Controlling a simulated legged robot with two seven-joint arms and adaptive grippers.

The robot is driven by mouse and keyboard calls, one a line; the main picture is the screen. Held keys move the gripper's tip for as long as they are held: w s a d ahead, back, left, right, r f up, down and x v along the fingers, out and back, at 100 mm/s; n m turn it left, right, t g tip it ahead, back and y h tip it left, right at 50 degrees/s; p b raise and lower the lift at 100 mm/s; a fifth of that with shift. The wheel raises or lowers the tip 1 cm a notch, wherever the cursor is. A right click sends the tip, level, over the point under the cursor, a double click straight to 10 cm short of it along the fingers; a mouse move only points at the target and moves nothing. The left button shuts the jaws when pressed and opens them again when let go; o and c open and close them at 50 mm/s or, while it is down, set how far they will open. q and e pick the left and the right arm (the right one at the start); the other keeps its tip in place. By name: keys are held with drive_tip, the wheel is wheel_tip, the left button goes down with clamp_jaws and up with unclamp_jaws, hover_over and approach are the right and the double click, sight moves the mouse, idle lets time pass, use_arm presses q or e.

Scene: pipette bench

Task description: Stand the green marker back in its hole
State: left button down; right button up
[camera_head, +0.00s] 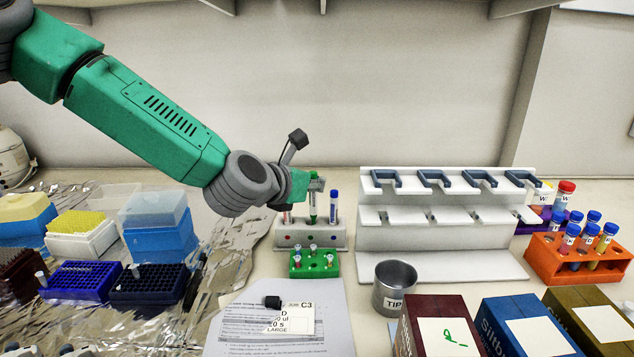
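The green marker (313,207) is upright over the middle position of the white marker holder (312,240). Its top stands higher than the blue marker's. Its lower end meets the holder's top in the picture, and I cannot tell how deep it sits in the hole. My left gripper (316,185) comes in from the left, with its fingertips closed around the marker's upper part. A red marker (287,217), partly hidden by the gripper, stands to its left. A blue marker (334,207) stands to its right. My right gripper is out of view.
A green tube rack (314,266) stands just in front of the holder. A white pipette stand (440,262) is close on the right, with a metal tip cup (394,288) before it. Tip boxes (161,240) on foil fill the left. An orange tube rack (570,262) is at right.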

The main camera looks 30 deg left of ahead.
use_arm(q)
drive_tip(key=shift+a+f+b, duration=0.15)
drive_tip(key=shift+f+b, duration=0.3)
drive_tip(key=shift+f, duration=0.15)
drive_tip(key=shift+a+f+b, duration=0.15)
drive_tip(key=shift+f+b, duration=0.25)
drive_tip(key=shift+f, duration=0.15)
drive_tip(key=c, duration=1.6)
unclamp_jaws()
drive_tip(key=shift+a, duration=0.15)
drive_tip(key=shift+c, duration=0.2)
drive_tip(key=shift+a, duration=0.2)
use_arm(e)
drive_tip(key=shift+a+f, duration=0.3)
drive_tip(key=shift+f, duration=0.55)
use_arm(q)
drive_tip(key=v, duration=1.2)
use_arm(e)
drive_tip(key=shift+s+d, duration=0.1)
